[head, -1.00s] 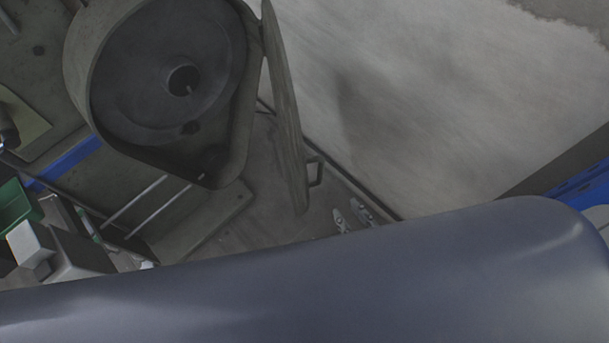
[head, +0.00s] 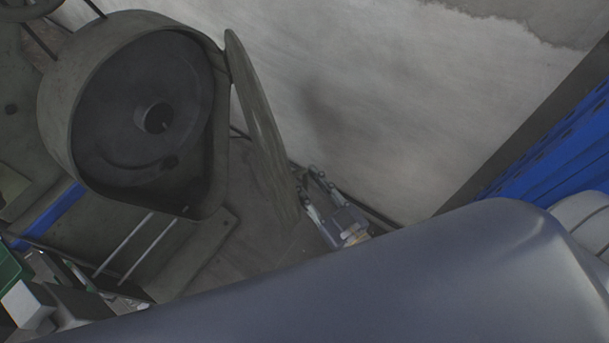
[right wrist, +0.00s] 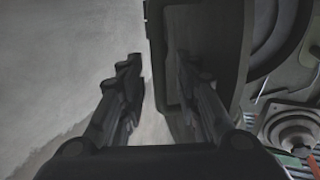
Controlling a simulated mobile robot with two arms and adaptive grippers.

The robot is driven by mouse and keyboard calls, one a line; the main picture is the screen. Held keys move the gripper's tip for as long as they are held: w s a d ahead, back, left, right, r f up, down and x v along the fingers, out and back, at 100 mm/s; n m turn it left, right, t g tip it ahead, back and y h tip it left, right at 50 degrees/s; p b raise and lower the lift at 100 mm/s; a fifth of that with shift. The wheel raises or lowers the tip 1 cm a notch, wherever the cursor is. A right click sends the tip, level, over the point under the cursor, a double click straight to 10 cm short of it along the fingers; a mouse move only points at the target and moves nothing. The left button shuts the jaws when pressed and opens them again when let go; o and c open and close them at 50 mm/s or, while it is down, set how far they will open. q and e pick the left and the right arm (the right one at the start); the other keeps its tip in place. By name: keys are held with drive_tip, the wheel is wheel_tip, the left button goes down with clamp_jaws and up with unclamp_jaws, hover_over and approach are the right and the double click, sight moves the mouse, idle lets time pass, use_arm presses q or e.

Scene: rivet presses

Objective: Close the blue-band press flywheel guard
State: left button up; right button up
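The press's flywheel (head: 105,125) sits in a grey rounded housing (head: 58,105) at the left of the head view. Its guard (head: 262,145) stands swung open on the housing's right side, seen nearly edge-on. A blue band (head: 50,217) shows on the press below. My right gripper (head: 312,180) is just right of the guard's lower outer edge; the handle there is hidden. In the right wrist view my right gripper (right wrist: 160,75) has its fingers apart. The guard (right wrist: 157,50) shows behind and between them, and I cannot tell whether they touch. My left gripper is not in view.
My own grey arm link fills the bottom of the head view. A pale wall (head: 400,100) stands behind the guard. A blue structure (head: 555,150) is at the right. Two rods (head: 145,245) and a green bin (head: 10,268) are at the lower left.

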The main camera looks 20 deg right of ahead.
drive_tip(key=shift+x, duration=0.85)
clamp_jaws()
drive_tip(key=shift+a, duration=0.1)
